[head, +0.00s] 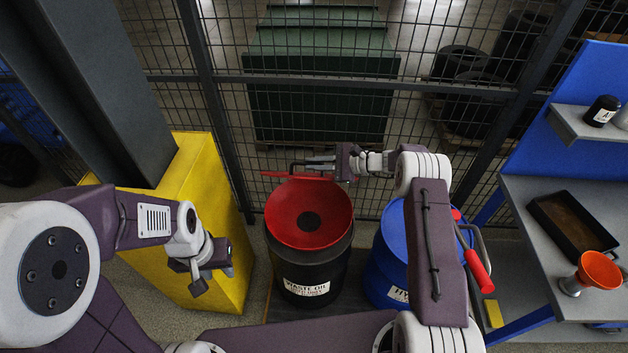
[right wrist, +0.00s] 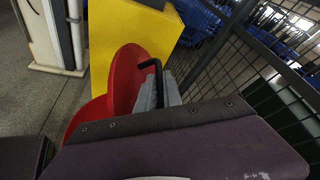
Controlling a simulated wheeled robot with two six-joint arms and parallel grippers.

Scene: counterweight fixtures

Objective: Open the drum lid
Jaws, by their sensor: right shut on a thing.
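The black waste oil drum (head: 308,287) stands in the middle of the head view with a red funnel top (head: 322,203) that has a dark centre. Its red lid (head: 272,175) stands raised at the back of the funnel, almost edge-on. In the right wrist view the lid (right wrist: 126,75) is a red disc standing steeply above the funnel (right wrist: 88,122). My right gripper (head: 309,163) is behind the drum top, shut on the lid's black handle (right wrist: 152,64). My left gripper (head: 188,278) hangs left of the drum, apart from it; its finger gap is unclear.
A blue drum (head: 385,262) stands right of the black one, partly behind my right arm. A yellow block (head: 205,165) stands left. A mesh fence (head: 225,105) is close behind. A grey bench (head: 525,240) at right bears a black tray (head: 545,198) and an orange funnel (head: 600,269).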

